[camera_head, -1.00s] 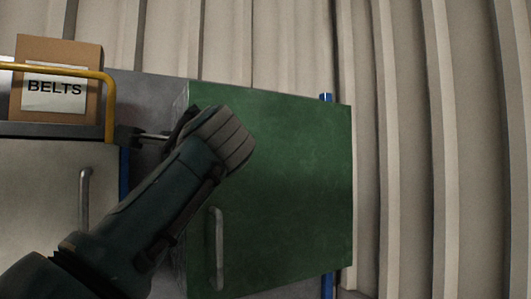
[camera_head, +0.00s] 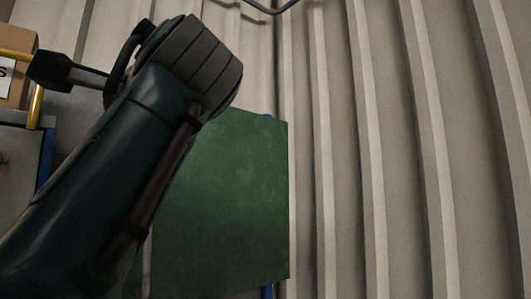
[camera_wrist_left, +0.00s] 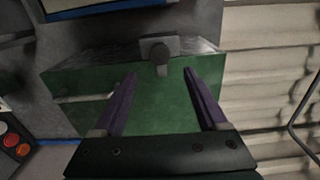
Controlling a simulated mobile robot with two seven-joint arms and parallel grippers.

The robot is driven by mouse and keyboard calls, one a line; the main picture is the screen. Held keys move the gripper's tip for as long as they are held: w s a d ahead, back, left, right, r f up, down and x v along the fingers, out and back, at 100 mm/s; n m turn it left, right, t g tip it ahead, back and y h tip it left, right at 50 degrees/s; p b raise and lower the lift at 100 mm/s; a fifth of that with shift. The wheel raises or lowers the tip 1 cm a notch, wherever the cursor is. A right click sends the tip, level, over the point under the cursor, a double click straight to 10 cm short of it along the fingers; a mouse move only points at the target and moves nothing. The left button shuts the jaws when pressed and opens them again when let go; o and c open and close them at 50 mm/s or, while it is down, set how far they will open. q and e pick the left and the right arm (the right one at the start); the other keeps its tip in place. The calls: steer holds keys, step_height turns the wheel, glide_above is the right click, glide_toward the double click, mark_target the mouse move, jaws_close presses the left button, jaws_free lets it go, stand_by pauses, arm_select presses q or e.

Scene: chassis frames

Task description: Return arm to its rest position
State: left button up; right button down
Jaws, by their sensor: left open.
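My left arm (camera_head: 95,180) rises from the lower left in the head view, its wrist near the top and in front of a green cabinet (camera_head: 225,200). A dark part at the wrist points left, close to a yellow rail (camera_head: 36,105); I cannot tell whether they touch. In the left wrist view my left gripper (camera_wrist_left: 159,76) is open, its two purple fingers apart with nothing held between them. The green cabinet (camera_wrist_left: 155,115) shows behind the fingers, with a bar handle (camera_wrist_left: 85,97) at its left. My right gripper is in neither view.
A cardboard box (camera_head: 16,75) is cut off at the left edge of the head view, above a pale cabinet (camera_head: 18,160). A ribbed wall (camera_head: 400,150) fills the right. A dark curved bar (camera_head: 268,8) shows at the top.

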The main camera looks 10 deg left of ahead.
arm_select(q)
steer(key=shift+f, duration=0.1)
steer(key=s+f+n+g+h+p, duration=0.1)
steer(key=s+f+h+p, duration=0.15)
steer(key=f, duration=0.75)
steer(key=s+f+n+g+h+p, duration=0.15)
steer(key=f+h, duration=0.25)
steer(key=f, duration=0.7)
steer(key=s+d+f+n+g+h+p, duration=0.1)
steer(key=s+d+f+h, duration=0.1)
steer(key=s+f, duration=0.2)
steer(key=s+d+f+n+g+h+p, duration=0.1)
steer(key=s+d+f+g+h, duration=0.1)
steer(key=s, duration=0.9)
steer(key=s+d+f+n+g+h+p, duration=0.1)
steer(key=s+d+f+g+h, duration=0.1)
steer(key=s+f, duration=0.4)
steer(key=shift+s+f+n+h, duration=0.35)
steer(key=shift+s+h, duration=0.4)
steer(key=shift+s, duration=0.4)
steer(key=shift+d+g, duration=0.1)
steer(key=shift+g, duration=0.15)
